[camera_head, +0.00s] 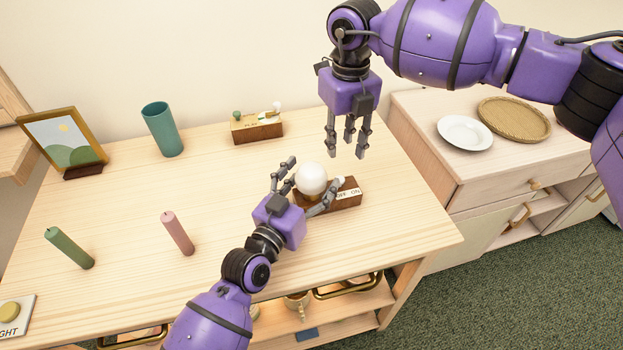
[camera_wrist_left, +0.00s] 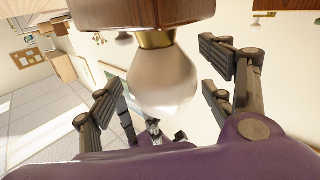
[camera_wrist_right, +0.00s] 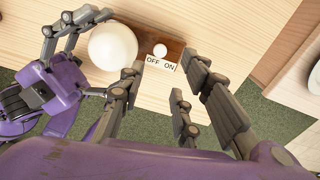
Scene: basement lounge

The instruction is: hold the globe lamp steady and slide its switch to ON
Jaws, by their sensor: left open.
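The globe lamp has a white globe (camera_head: 311,179) on a brown wooden base (camera_head: 345,200) with an OFF/ON label. It stands near the right side of the table. In the right wrist view the round white switch knob (camera_wrist_right: 160,50) sits beside the label (camera_wrist_right: 160,65). My left gripper (camera_head: 313,188) is open, with its fingers on either side of the globe; the left wrist view shows the globe (camera_wrist_left: 160,82) between spread fingers, with a gap on the right side. My right gripper (camera_head: 347,142) hangs open and empty above and behind the lamp, fingers pointing down.
A wooden box (camera_head: 257,132) with small knobs stands at the back. A teal cup (camera_head: 162,130), picture frame (camera_head: 64,143), green candle (camera_head: 69,248) and pink candle (camera_head: 178,233) stand left. A cabinet at right bears a plate (camera_head: 465,133) and woven tray (camera_head: 514,119).

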